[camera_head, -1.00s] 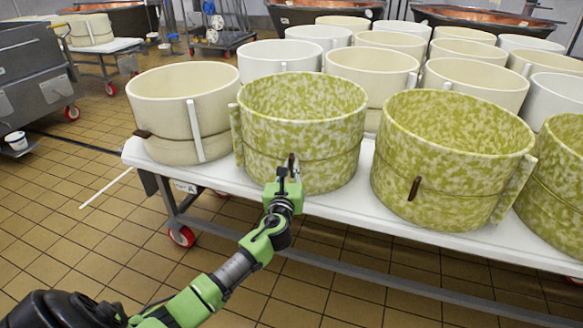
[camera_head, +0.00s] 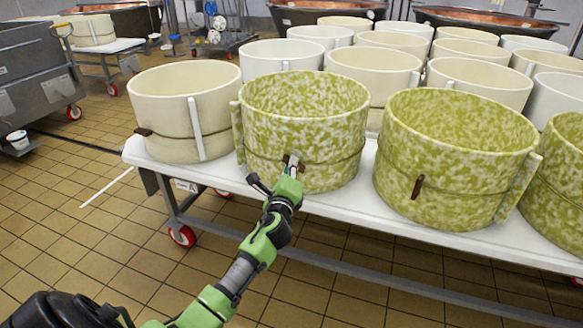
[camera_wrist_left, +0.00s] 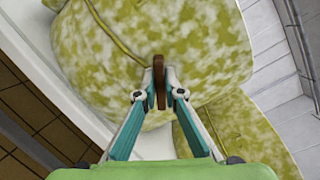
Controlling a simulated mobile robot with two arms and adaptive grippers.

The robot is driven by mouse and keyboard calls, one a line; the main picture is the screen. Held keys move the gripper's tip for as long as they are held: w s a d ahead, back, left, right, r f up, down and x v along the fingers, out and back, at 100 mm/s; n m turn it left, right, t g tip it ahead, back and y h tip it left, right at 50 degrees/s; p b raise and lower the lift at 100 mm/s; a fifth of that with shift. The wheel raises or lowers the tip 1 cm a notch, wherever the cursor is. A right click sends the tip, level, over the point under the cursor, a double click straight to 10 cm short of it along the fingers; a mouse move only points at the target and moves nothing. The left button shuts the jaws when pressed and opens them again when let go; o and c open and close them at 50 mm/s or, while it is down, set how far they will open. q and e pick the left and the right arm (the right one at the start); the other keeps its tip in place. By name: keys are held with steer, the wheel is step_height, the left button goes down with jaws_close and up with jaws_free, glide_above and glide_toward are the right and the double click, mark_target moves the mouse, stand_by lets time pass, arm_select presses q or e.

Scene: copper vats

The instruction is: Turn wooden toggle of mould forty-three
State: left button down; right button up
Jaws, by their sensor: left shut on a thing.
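The green-and-cream mottled mould (camera_head: 300,110) stands on the white cart top, with a cord around its lower wall. No number is legible on it. My left gripper (camera_head: 293,160) is at its front wall. In the left wrist view, the brown wooden toggle (camera_wrist_left: 159,82) is between the two fingertips (camera_wrist_left: 160,83), which are shut on it, against the mottled wall (camera_wrist_left: 205,40). In the head view the gripper largely hides this toggle. My right gripper is not in view.
Another mottled mould (camera_head: 450,150) with a brown toggle (camera_head: 417,187) stands to the right. A cream mould (camera_head: 185,105) stands to the left. Several moulds fill the white cart (camera_head: 350,205) behind. The tiled floor (camera_head: 100,260) in front is clear.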

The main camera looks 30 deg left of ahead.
arm_select(q)
steer(key=shift+f+n+b, duration=0.2)
steer(key=shift+n+b, duration=0.05)
steer(key=shift+n, duration=1.35)
steer(key=shift+f+n+b, duration=0.15)
steer(key=shift+n+b, duration=0.1)
steer(key=shift+n, duration=1.35)
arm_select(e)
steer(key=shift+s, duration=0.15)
arm_select(q)
steer(key=c, duration=2.1)
jaws_free()
steer(key=shift+c, duration=0.2)
steer(key=shift+s+r, duration=0.1)
steer(key=v, duration=1.2)
